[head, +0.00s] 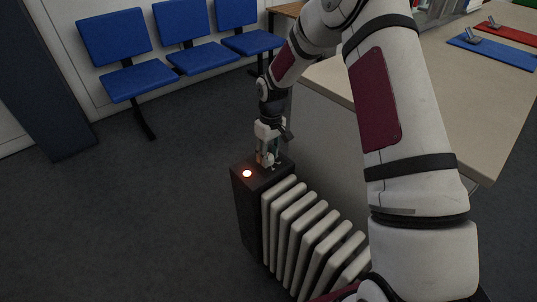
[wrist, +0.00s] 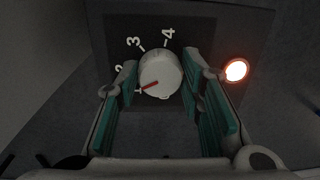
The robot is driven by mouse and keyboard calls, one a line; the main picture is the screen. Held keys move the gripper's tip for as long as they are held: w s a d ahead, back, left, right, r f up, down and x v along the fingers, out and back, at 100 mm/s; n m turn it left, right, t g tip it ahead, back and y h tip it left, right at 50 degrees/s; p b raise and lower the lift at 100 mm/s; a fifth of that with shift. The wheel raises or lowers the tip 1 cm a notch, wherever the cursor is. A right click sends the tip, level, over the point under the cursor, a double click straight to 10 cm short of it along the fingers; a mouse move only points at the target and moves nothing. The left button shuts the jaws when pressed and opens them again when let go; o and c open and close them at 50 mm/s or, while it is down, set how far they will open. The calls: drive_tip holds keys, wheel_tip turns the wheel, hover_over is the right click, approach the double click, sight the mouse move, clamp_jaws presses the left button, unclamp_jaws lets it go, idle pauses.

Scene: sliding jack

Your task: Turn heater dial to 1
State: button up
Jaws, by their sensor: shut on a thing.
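The heater (head: 305,225) is a dark box end with pale ribs, standing on the floor. Its round white dial (wrist: 168,68) sits on the dark top panel in the wrist view. The dial's red pointer aims left and slightly down, to a spot below the printed 2, beside a small white mark partly hidden by the left finger. The printed 3 and 4 are readable above the dial. My gripper (head: 268,160) points down on the heater's top. In the wrist view its teal-padded fingers are shut on the dial from both sides. The head view hides the dial behind them.
A round lamp (wrist: 236,70) glows orange-red beside the dial; it also shows in the head view (head: 247,174). A beige table (head: 455,100) stands close on the right, behind my arm. Blue chairs (head: 140,80) line the wall. The floor left of the heater is clear.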

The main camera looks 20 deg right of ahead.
sight(270, 155)
drive_tip(key=shift+n, duration=2.2)
drive_tip(key=o, duration=1.2)
drive_tip(key=shift+c, duration=0.2)
wheel_tip(270, 155, up, 12)
drive_tip(key=shift+w+d, duration=0.3)
